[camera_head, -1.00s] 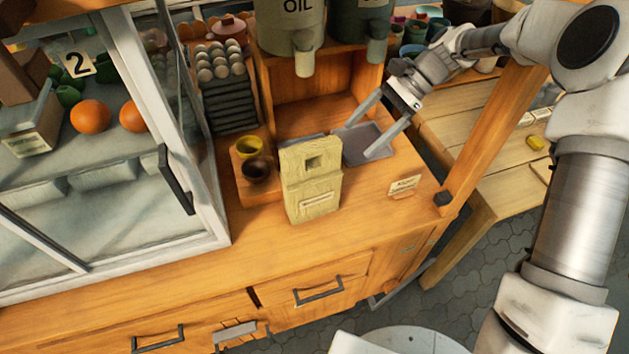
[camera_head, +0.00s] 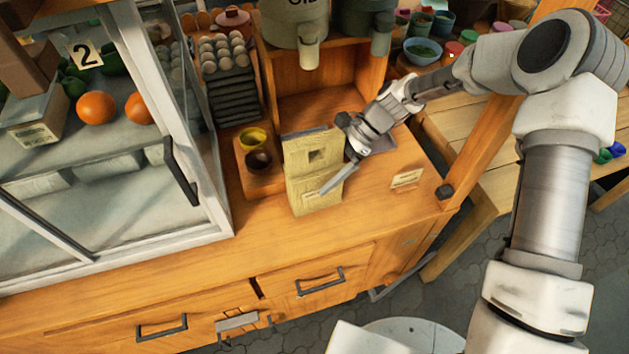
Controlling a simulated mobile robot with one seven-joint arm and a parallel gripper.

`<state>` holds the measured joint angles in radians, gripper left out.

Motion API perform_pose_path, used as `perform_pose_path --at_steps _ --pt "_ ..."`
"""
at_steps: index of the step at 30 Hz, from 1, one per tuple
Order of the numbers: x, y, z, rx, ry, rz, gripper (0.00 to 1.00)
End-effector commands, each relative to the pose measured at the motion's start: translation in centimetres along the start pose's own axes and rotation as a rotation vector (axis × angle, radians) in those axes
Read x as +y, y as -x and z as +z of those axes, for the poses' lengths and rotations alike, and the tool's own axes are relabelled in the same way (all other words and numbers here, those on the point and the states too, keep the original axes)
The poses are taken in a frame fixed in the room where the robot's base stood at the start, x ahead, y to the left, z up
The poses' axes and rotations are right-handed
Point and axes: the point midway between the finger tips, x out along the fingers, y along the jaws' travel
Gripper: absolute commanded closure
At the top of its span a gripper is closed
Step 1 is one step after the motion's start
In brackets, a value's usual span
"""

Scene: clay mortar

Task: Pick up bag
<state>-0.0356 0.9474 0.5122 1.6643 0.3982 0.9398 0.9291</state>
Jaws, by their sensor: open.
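The other finger is hidden, seemingly behind the bag. I cannot tell whether either finger touches the bag.
Yellow and dark bowls (camera_head: 257,160) stand close on the bag's left. A glass case (camera_head: 170,150) is farther left. Two dispensers (camera_head: 300,25) hang above and behind. A small sign (camera_head: 407,179) stands to the right, with bare counter around it.

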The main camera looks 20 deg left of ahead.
Motion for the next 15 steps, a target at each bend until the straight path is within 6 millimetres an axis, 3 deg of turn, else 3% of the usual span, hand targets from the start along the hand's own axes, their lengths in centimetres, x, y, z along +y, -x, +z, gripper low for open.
perform_pose_path --at_steps 5,13,15 --pt "0.0 -2.2 0.1 -0.001 0.0 0.002 0.0" --pt "0.0 -2.5 0.0 0.001 0.001 -0.001 0.0" --pt "0.0 -2.4 0.0 0.001 0.001 0.0 0.13"
